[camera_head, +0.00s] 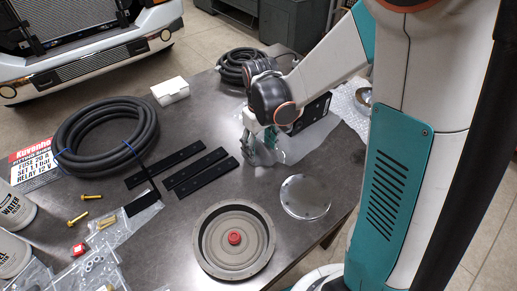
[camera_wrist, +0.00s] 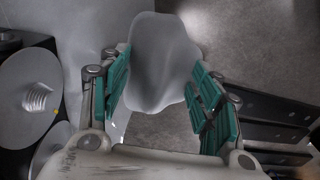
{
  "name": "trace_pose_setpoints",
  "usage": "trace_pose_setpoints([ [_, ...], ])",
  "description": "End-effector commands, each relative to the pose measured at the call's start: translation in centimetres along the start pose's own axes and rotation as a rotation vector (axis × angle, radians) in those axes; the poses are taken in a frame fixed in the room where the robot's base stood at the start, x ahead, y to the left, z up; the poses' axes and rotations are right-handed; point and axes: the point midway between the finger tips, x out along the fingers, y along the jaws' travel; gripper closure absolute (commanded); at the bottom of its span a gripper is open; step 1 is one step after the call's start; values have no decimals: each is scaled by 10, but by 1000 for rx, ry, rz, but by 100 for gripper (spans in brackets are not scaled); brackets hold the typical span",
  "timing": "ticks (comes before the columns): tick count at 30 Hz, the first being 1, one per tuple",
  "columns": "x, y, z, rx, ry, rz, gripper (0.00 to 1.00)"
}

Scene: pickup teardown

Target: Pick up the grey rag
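The grey rag (camera_wrist: 163,62) is a bunched, smooth-looking grey cloth. In the wrist view it lies between the two teal-padded fingers of my gripper (camera_wrist: 164,70). Its left and right edges meet the inner sides of the pads in the picture. Whether the pads press on it is unclear. In the head view my gripper (camera_head: 260,146) points down, low over the middle of the table, and its fingers are a little apart.
The table (camera_head: 340,172) is dark and crowded. Black strips (camera_head: 200,173) lie left of my gripper, and a round metal plate (camera_head: 305,197) lies in front. A grey round pan (camera_head: 233,262) holds a red cap. A coiled black hose (camera_head: 105,135) and a white box (camera_head: 170,90) stand farther left.

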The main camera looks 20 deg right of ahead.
Motion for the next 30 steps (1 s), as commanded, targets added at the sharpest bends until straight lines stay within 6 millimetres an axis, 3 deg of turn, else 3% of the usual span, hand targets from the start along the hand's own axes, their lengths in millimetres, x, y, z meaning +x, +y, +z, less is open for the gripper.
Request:
trace_pose_setpoints([
  [14,2,0,2,0,-3,1,72],
  [16,-2,0,2,0,-3,1,82],
  [17,-4,0,2,0,-3,1,95],
  [18,-8,0,2,0,-3,1,100],
  [23,-32,0,2,0,-2,1,100],
  [30,-97,0,2,0,-2,1,100],
])
